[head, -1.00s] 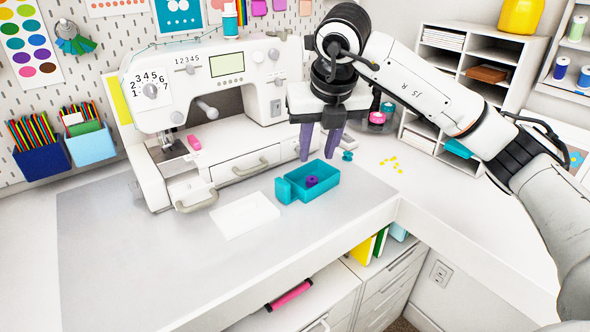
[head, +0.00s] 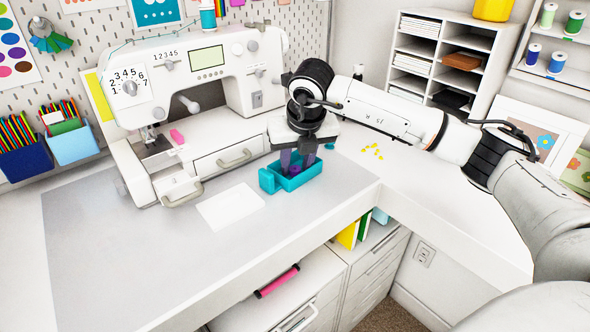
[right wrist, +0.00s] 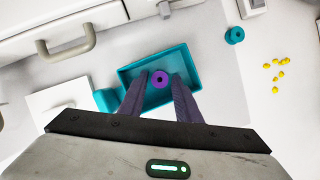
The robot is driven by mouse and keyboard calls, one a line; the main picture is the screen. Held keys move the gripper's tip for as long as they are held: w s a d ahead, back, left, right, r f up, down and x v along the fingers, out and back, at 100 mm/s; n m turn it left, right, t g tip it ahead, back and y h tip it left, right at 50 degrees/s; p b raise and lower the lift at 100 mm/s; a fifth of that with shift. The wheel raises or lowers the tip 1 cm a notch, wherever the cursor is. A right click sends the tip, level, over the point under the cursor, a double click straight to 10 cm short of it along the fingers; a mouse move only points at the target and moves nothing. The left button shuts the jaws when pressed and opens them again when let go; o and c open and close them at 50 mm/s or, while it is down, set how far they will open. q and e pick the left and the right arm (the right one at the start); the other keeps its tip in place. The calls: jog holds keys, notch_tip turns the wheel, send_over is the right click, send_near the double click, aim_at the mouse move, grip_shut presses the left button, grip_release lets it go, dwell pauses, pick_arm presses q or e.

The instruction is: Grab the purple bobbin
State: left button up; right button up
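The purple bobbin (right wrist: 160,79) lies in a small open teal box (head: 309,178), which also shows in the right wrist view (right wrist: 187,54). My right gripper (head: 294,167) points down into the box. In the right wrist view my right gripper (right wrist: 159,80) is open, one finger on each side of the bobbin with small gaps. Whether the fingertips are level with the bobbin I cannot tell. In the head view the fingers mostly hide the bobbin. My left gripper is not in view.
A white sewing machine (head: 207,62) with a drawer stands left of the box. A white flat tile (head: 230,206) lies in front. A teal bobbin (right wrist: 234,36) and yellow bits (right wrist: 276,75) lie to the right. The grey mat (head: 120,250) is mostly clear.

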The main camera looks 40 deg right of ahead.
grip_shut()
